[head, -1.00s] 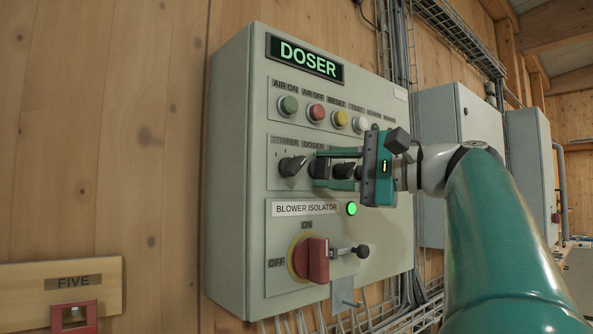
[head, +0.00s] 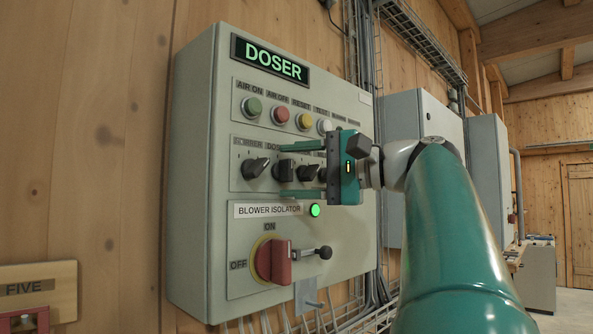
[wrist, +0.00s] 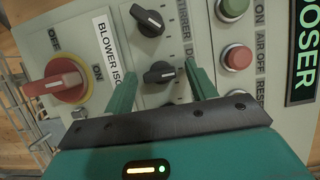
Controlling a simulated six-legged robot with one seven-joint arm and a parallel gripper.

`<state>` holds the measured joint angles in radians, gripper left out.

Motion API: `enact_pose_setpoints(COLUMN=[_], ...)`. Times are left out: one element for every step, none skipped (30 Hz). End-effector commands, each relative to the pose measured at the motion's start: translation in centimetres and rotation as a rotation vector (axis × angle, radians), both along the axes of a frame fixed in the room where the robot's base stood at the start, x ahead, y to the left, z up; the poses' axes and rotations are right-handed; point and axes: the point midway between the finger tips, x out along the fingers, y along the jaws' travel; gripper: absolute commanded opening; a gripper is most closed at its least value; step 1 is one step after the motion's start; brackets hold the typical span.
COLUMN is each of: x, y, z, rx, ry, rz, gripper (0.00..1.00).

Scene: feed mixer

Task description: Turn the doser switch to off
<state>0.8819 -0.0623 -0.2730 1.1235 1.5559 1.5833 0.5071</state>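The doser switch (head: 284,170) is a black rotary knob, second from left in the switch row on the grey panel. In the wrist view the doser switch (wrist: 158,72) has its handle roughly along the panel's up-down direction, slightly tilted; its position marks are too small to read. My gripper (head: 284,171) is open, one green finger above the knob and one below, with gaps on both sides. In the wrist view my gripper (wrist: 160,80) also straddles the knob without visible contact. The DOSER label is partly hidden by the upper finger.
The stirrer switch (head: 255,167) is just left, and another black knob (head: 308,173) just right. Push buttons (head: 281,115) sit above. The red blower isolator handle (head: 272,261) and a lit green lamp (head: 315,210) are below. Free space lies in front of the panel.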

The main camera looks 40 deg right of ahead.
Motion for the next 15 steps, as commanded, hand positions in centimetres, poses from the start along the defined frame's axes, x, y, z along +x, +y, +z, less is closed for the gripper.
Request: enact_pose_setpoints(x=[0.0,0.1,0.1,0.1,0.1,0.0,-0.1,-0.2,-0.4,-0.7,-1.0,-1.5,-2.0,-2.5,-3.2], y=[0.0,0.0,0.0,0.0,0.0,0.0,0.0,-0.1,-0.3,-0.4,-0.5,-0.8,-1.0,-1.2,-1.6], z=[0.0,0.0,0.0,0.0,0.0,0.0,0.0,0.0,0.0,0.0,0.0,0.0,0.0,0.0,0.0], rx=[0.001,0.001,0.000,0.000,0.000,0.000,0.000,0.001,0.002,0.002,0.001,0.001,0.002,0.001,0.001], ry=[0.000,-0.001,-0.001,-0.001,-0.001,-0.001,-0.001,-0.002,-0.001,-0.001,-0.001,-0.001,-0.001,-0.002,-0.001], rz=[0.001,0.001,0.001,0.001,0.001,0.001,0.000,0.000,-0.001,-0.001,-0.002,-0.002,-0.002,-0.002,-0.003], gripper=[0.56,0.56,0.56,0.56,0.56,0.56,0.56,0.56,0.56,0.56,0.56,0.56,0.56,0.56,0.56])
